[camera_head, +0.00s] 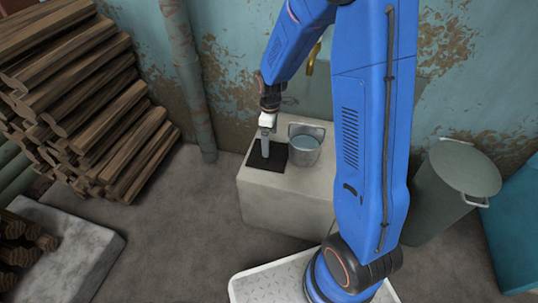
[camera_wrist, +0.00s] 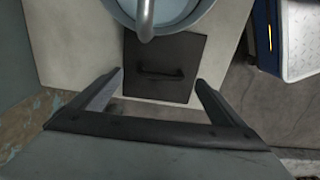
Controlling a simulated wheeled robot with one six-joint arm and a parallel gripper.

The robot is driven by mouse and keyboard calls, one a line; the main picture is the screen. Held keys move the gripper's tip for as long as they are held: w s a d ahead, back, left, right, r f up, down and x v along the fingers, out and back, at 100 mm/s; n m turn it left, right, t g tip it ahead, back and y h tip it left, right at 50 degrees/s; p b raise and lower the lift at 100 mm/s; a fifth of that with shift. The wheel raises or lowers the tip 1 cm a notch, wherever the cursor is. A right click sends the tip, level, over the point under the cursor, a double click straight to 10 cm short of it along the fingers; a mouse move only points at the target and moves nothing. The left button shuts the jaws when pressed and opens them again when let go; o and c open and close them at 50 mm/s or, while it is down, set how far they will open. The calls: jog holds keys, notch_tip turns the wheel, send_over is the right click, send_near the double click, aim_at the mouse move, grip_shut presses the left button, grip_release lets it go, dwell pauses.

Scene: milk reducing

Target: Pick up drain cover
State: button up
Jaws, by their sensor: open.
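The drain cover (camera_head: 283,152) is a dark square plate lying on top of a pale concrete block (camera_head: 280,205). In the wrist view the drain cover (camera_wrist: 168,50) shows a thin raised handle (camera_wrist: 160,72) across its middle. My gripper (camera_head: 265,148) points down above the plate and hides part of it. In the wrist view my gripper (camera_wrist: 159,78) is open, with its two fingers apart near the plate's left and right edges. Nothing is between the fingers except the view of the plate and handle below. I cannot tell the exact height.
A metal bucket (camera_head: 305,143) stands on the block beside the drain cover, its rim close to the plate in the wrist view (camera_wrist: 180,20). A pipe (camera_head: 188,80) and stacked logs (camera_head: 80,100) are left. A lidded bin (camera_head: 440,205) is right.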

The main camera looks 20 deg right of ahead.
aim_at(276, 161)
jog(key=shift+a+f, duration=0.2)
jog(key=shift+f, duration=2.45)
jog(key=c, duration=1.5)
